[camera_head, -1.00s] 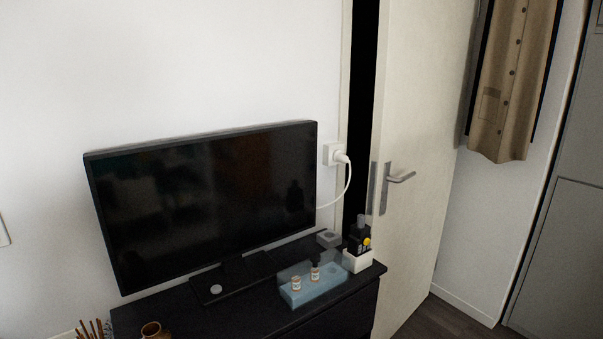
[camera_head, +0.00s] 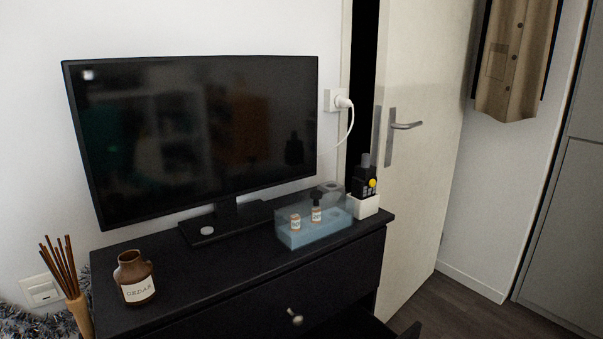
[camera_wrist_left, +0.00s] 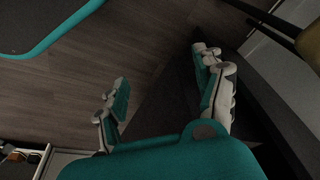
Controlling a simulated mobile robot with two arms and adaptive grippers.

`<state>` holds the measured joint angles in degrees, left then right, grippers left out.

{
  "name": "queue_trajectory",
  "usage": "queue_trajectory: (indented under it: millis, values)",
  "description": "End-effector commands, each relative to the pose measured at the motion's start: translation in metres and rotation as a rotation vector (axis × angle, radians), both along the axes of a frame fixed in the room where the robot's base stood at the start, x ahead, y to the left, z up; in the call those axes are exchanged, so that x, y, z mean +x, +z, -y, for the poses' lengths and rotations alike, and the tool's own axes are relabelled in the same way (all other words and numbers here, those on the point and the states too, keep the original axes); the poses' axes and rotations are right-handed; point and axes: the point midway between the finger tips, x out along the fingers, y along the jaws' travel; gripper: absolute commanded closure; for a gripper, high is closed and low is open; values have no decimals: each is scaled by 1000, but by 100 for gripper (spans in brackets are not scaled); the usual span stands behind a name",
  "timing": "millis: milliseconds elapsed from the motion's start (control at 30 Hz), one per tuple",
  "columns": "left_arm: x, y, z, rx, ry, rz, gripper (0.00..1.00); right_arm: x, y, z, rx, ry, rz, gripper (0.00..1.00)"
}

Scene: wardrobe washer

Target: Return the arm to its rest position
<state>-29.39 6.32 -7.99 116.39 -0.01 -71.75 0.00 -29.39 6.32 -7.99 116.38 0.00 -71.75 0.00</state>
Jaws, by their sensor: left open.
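My left gripper (camera_wrist_left: 163,75) shows in the left wrist view. Its two teal and pale grey fingers are spread apart with nothing between them. Wooden floor and a dark surface show behind the fingers. No arm or gripper of mine is clear in the head view, and my right gripper is in neither current view.
A black dresser (camera_head: 240,280) carries a monitor (camera_head: 195,135), a brown jar (camera_head: 135,279), a blue tray (camera_head: 314,233) with small bottles, and a white holder (camera_head: 363,206). A drawer seems pulled out at bottom right. A door (camera_head: 425,150) stands right; wooden floor (camera_head: 450,310) shows there.

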Motion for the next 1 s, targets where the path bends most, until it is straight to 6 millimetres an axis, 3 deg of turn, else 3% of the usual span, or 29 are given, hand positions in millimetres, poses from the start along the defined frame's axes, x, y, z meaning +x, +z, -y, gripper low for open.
queue_trajectory:
  millis: [33,233,300,667,867,1000]
  values:
    - [0,-16,0,-1,0,-2,30,0,-16,0,0,0,-1,60]
    - [-1,-52,0,1,-1,-7,30,-1,-52,0,-1,1,-7,60]
    - [-3,-46,0,1,-2,-14,30,-3,-46,0,-1,2,-14,60]
    - [-21,-81,-2,5,-8,-49,30,-21,-81,2,-5,8,-49,60]
    - [-50,-103,-6,8,-14,-80,30,-50,-103,6,-8,14,-80,60]
    - [-91,-117,-12,12,-21,-112,30,-92,-117,13,-13,21,-112,60]
